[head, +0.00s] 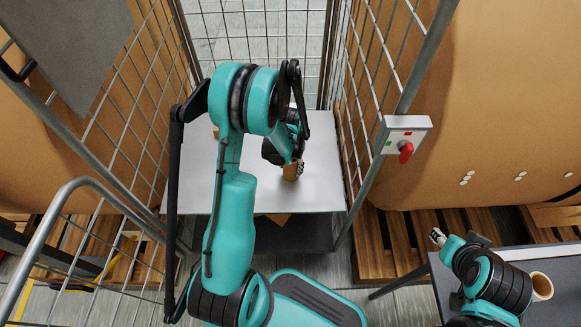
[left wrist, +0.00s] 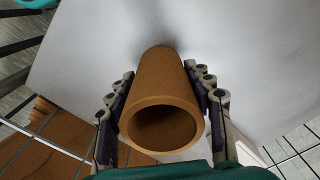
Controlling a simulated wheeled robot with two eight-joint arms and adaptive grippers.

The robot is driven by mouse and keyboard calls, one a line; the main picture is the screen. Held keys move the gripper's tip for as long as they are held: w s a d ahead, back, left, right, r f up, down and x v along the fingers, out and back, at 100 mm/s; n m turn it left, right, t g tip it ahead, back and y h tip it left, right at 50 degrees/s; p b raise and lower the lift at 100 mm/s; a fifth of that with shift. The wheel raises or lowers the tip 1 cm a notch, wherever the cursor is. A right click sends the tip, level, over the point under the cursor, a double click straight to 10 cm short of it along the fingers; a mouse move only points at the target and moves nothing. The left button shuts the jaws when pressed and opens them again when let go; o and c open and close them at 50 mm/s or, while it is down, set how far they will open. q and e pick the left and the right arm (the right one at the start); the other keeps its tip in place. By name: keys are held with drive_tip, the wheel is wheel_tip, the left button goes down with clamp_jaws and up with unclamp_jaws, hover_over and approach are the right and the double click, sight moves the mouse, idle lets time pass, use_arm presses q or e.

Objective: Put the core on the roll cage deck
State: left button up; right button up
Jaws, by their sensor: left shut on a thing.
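The core is a brown cardboard tube (head: 292,171), held over the roll cage deck (head: 317,190), a light grey shelf between wire mesh sides. In the left wrist view the core (left wrist: 165,95) has its open end toward the camera and its far end toward the deck (left wrist: 85,60). I cannot tell whether it touches the deck. My left gripper (head: 296,165) is shut on it, with one finger on each side in the left wrist view (left wrist: 163,95). My right gripper (head: 438,237) is at the lower right, away from the cage; its jaw opening is unclear.
Mesh sides (head: 360,90) flank the deck, and the cage front is open. A grey box with a red switch (head: 404,140) hangs at the right side. Large brown rolls (head: 500,100) stand on wooden pallets. Another tan tube (head: 541,287) shows by my right arm at a dark table (head: 555,258).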

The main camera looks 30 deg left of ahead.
use_arm(q)
drive_tip(key=shift+f, duration=0.2)
drive_tip(key=o, duration=1.1)
drive_tip(key=shift+o, duration=0.2)
drive_tip(key=shift+r, duration=0.1)
